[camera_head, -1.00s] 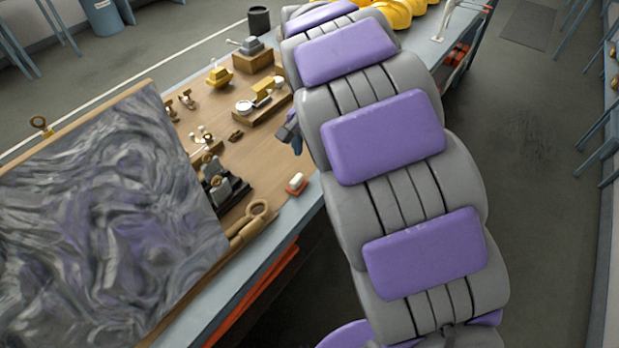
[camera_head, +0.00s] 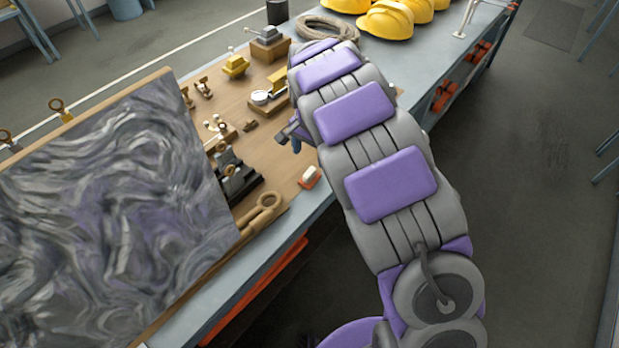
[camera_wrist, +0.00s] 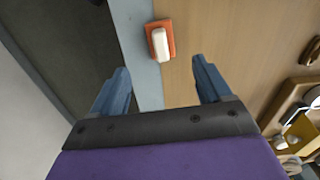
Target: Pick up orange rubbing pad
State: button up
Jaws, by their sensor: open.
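The orange rubbing pad (camera_head: 309,177) is a small orange block with a white top. It lies near the front edge of the wooden bench top. In the wrist view the pad (camera_wrist: 160,40) shows at the top, beyond the fingertips and between their lines. My gripper (camera_wrist: 161,80) has two blue fingers spread wide apart with nothing between them. In the head view my gripper (camera_head: 290,138) shows only in part at the left of my grey and purple arm, above and left of the pad.
A dark swirled panel (camera_head: 110,200) stands at the left. Wooden rings (camera_head: 262,208), a black device (camera_head: 232,178) and a gauge block (camera_head: 268,98) share the bench. Yellow helmets (camera_head: 385,20) and a coiled rope (camera_head: 327,27) lie at the back.

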aim_at(309, 171)
notch_tip(309, 171, down, 10)
jog(key=shift+w+a+r+b, duration=0.1)
jog(key=shift+w+b, duration=0.05)
jog(key=shift+b, duration=0.6)
jog(key=c, duration=1.2)
jog(key=shift+r, duration=0.1)
jog(key=shift+c, duration=0.2)
jog(key=shift+r+p, duration=0.45)
jog(key=shift+r, duration=1.35)
jog(key=s+d+r+p, duration=0.1)
jog(key=s+d, duration=0.3)
jog(key=s, duration=1.1)
jog(key=shift+s+d+r, duration=0.15)
jog(key=shift+s+d, duration=0.05)
